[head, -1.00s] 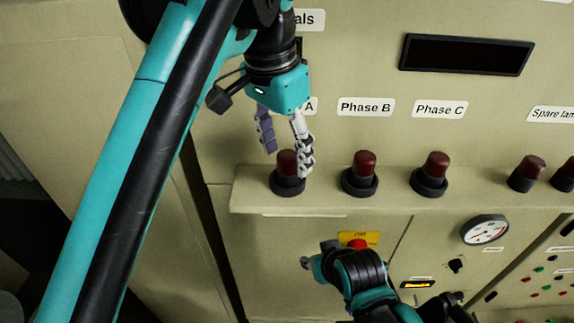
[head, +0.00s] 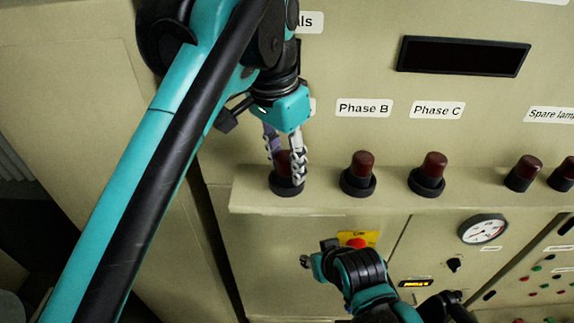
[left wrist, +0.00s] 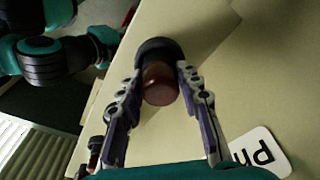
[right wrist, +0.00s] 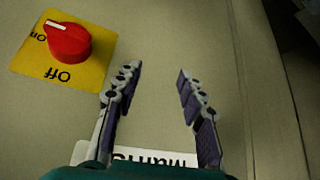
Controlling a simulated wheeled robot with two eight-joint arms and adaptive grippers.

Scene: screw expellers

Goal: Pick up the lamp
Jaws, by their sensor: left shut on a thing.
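The dark red lamp (head: 283,160) stands upright in its round black base (head: 287,189) at the left end of the panel ledge. My left gripper (head: 286,176) comes from above, its fingers shut on the lamp from both sides. The left wrist view shows the red lamp (left wrist: 160,86) between the two fingers, with the black base beyond it. My right gripper (right wrist: 157,72) is open and empty in front of the lower panel. A red knob (right wrist: 69,43) on a yellow plate is to its left in the right wrist view.
More red lamps stand along the ledge (head: 400,203): Phase B (head: 361,165), Phase C (head: 433,165) and two spares at the right (head: 523,172). A dark display (head: 464,56) is above. A gauge (head: 483,229) is below, right of my right arm.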

